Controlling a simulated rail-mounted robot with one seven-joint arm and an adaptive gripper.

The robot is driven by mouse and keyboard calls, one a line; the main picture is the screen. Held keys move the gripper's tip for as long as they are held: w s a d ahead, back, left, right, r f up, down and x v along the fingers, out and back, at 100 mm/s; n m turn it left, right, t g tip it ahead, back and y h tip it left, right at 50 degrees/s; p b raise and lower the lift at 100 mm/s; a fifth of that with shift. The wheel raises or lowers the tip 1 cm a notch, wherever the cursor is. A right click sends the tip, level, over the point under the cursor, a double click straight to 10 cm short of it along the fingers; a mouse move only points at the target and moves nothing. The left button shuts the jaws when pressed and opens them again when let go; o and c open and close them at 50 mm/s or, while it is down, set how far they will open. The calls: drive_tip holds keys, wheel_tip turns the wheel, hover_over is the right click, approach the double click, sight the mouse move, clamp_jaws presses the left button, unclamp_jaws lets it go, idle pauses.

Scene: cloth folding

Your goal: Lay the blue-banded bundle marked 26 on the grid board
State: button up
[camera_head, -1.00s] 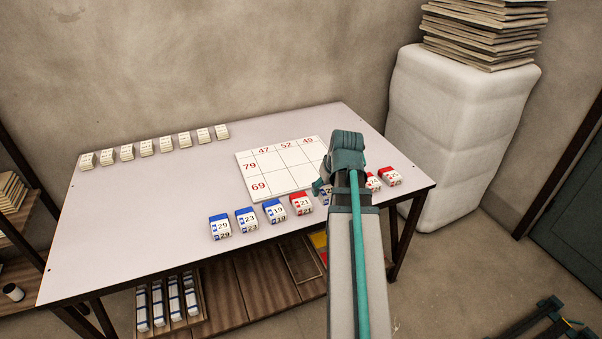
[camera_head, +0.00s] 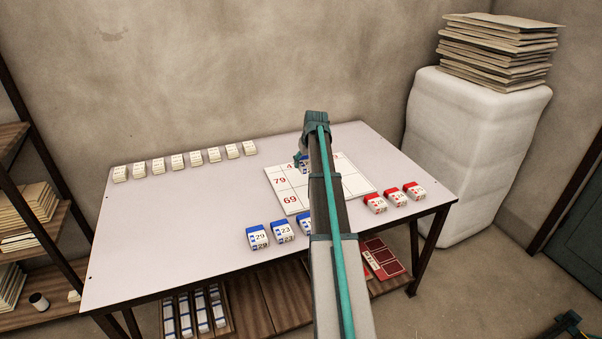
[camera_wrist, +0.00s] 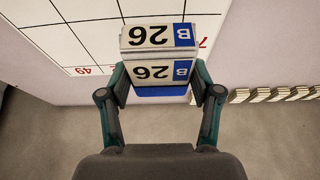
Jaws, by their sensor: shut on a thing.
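The blue-banded bundle marked 26 (camera_wrist: 158,72) is between the fingers of my gripper (camera_wrist: 160,88) in the wrist view, its number and a B upside down there. My gripper (camera_head: 303,161) is shut on it over the back part of the white grid board (camera_head: 287,197) in the head view. The bundle appears to be above the board, but I cannot tell the gap. The board also shows in the wrist view (camera_wrist: 50,42), with a red 49 left of the bundle and part of another red label to its right. My arm hides the board's middle in the head view.
Blue-banded bundles marked 29 (camera_head: 258,238) and 23 (camera_head: 283,231) stand along the table's front, with another partly hidden by my arm. Red-banded bundles (camera_head: 395,197) stand right of the board. Several plain bundles (camera_head: 177,162) line the back left. The table's left side (camera_head: 170,220) is clear.

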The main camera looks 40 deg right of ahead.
drive_tip(key=p, duration=0.1)
approach(298, 175)
drive_tip(key=shift+w+d+f+p, duration=0.15)
drive_tip(key=shift+w+f+p, duration=0.25)
drive_tip(key=shift+w, duration=0.15)
drive_tip(key=shift+w+d+f, duration=0.15)
drive_tip(key=shift+w+f, duration=0.25)
drive_tip(key=shift+f, duration=0.1)
drive_tip(key=shift+w+f+p, duration=0.15)
drive_tip(key=shift+f+p, duration=0.55)
drive_tip(key=shift+f, duration=1.15)
drive_tip(key=shift+f, duration=0.1)
drive_tip(key=o, duration=1.2)
drive_tip(key=shift+c, duration=0.2)
